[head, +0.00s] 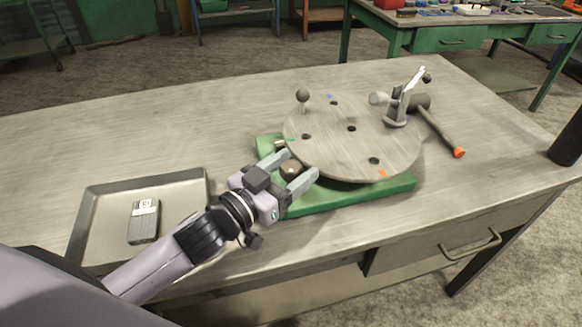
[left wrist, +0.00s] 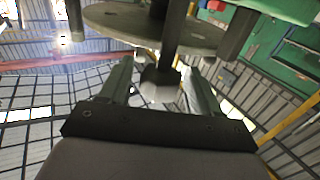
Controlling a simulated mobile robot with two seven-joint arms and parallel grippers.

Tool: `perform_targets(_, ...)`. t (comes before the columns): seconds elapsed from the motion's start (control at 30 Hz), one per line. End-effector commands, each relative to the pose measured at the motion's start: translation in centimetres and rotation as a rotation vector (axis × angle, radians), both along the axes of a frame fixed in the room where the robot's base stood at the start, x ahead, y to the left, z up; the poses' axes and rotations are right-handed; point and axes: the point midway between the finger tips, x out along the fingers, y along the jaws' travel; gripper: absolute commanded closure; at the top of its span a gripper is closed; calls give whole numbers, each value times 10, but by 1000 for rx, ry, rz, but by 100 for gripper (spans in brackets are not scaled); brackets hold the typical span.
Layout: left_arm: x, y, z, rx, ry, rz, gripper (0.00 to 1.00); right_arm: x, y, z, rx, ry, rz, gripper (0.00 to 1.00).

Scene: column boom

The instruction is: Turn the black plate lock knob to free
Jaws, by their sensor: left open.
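The round grey plate (head: 335,150) lies on a green base (head: 390,190) on the workbench. It has several holes and small green, blue and orange marks. A dark knob (head: 291,169) sits at the plate's near left edge, partly hidden by my gripper. My left gripper (head: 298,166) is open, with its fingers on either side of the knob and pointing toward the plate. In the left wrist view a dark knob (left wrist: 160,82) shows between the spread fingers, below the plate's disc (left wrist: 115,20). I cannot tell whether the fingers touch it. My right gripper is not in view.
A ball-topped post (head: 303,96) stands at the plate's far left edge. A metal clamp (head: 399,108) stands at the plate's far right, with an orange-ended hammer (head: 445,135) beside it. A tray (head: 184,189) holding a small grey box (head: 144,222) lies at left.

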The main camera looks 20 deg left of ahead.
Motion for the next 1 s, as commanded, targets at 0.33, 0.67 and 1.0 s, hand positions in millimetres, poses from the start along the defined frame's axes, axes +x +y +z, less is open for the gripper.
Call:
perform_targets(0.33,0,0,0,0,1,0,83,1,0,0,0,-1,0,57)
perform_targets(0.67,-1,-2,0,-8,-2,41,86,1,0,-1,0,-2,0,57)
perform_targets(1.0,0,-3,0,-9,-3,187,86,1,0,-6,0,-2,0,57)
